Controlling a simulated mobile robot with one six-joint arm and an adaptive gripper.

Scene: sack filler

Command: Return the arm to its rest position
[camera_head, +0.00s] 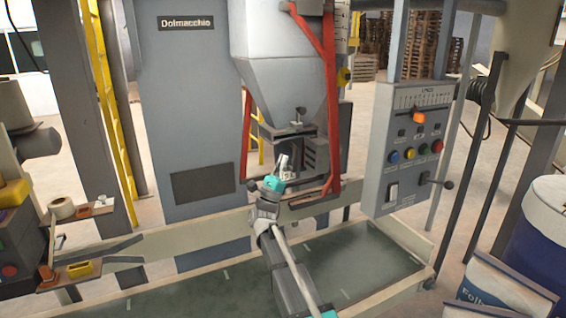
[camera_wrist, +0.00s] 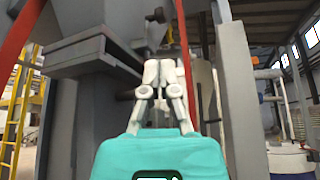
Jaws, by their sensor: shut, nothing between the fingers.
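My arm reaches up from the bottom middle of the head view towards the filler spout. My gripper (camera_head: 284,160) is just in front of the open frame under the grey hopper (camera_head: 285,88). In the wrist view my gripper (camera_wrist: 167,66) shows with its pale fingers together and nothing between them. Behind the fingers are the dark spout parts and a small black-knobbed lever (camera_head: 299,113). I cannot tell from these frames how far the fingertips are from the spout parts.
Red bars (camera_head: 329,95) flank the hopper. A control box (camera_head: 404,150) with coloured buttons and a lever hangs at right. A low-railed green platform (camera_head: 350,262) lies below. A shelf (camera_head: 80,272) juts in at left, and sacks and a blue drum (camera_head: 545,235) stand at right.

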